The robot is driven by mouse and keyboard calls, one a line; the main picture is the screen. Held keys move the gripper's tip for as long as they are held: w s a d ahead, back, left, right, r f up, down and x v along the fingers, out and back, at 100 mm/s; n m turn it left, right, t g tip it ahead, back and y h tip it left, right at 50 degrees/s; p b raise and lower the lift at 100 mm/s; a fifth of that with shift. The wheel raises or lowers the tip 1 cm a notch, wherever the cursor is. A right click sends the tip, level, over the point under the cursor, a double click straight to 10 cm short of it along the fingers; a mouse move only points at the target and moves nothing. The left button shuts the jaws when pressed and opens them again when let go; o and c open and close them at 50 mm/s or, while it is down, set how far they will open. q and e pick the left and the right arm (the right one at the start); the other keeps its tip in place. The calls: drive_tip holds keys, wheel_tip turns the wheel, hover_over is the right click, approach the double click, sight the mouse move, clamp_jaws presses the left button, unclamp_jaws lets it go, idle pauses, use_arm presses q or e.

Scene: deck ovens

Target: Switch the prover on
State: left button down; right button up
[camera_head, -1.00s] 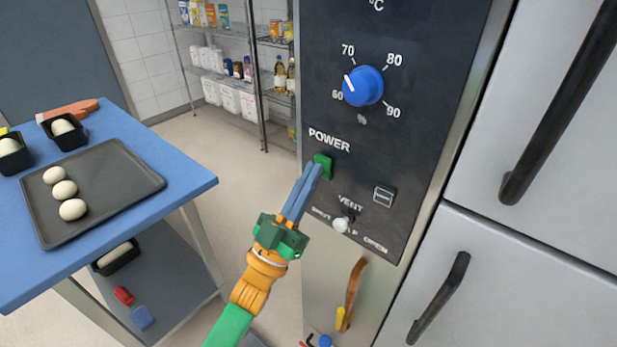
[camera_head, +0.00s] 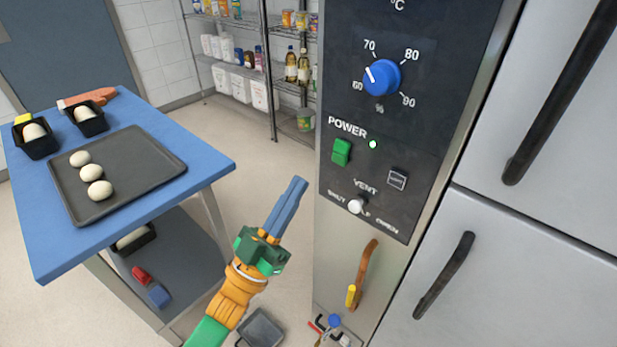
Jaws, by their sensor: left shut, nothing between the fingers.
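The prover's dark control panel (camera_head: 345,175) stands right of centre. Its green power switch (camera_head: 341,151) sits under the POWER label, and a small round lamp (camera_head: 373,144) beside it glows pale green. Above is a blue dial (camera_head: 382,77) with its pointer between 60 and 70. Below are a small dark square fitting (camera_head: 397,180) and a white vent knob (camera_head: 356,205). My left gripper (camera_head: 298,183) is shut and empty, its blue fingers pointing up, left of and below the switch and apart from it. My right gripper is not in view.
A blue table (camera_head: 205,170) at left holds a grey tray (camera_head: 120,205) with dough balls and black tins. Wire shelves (camera_head: 275,100) stand behind. Steel doors with dark handles (camera_head: 445,275) are at right. A grey bin (camera_head: 262,328) is on the floor. Open floor lies between table and prover.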

use_arm(q)
drive_tip(key=s+a+f, duration=0.2)
drive_tip(key=s, duration=0.1)
drive_tip(key=shift+a+b, duration=0.15)
drive_tip(key=shift+b, duration=0.25)
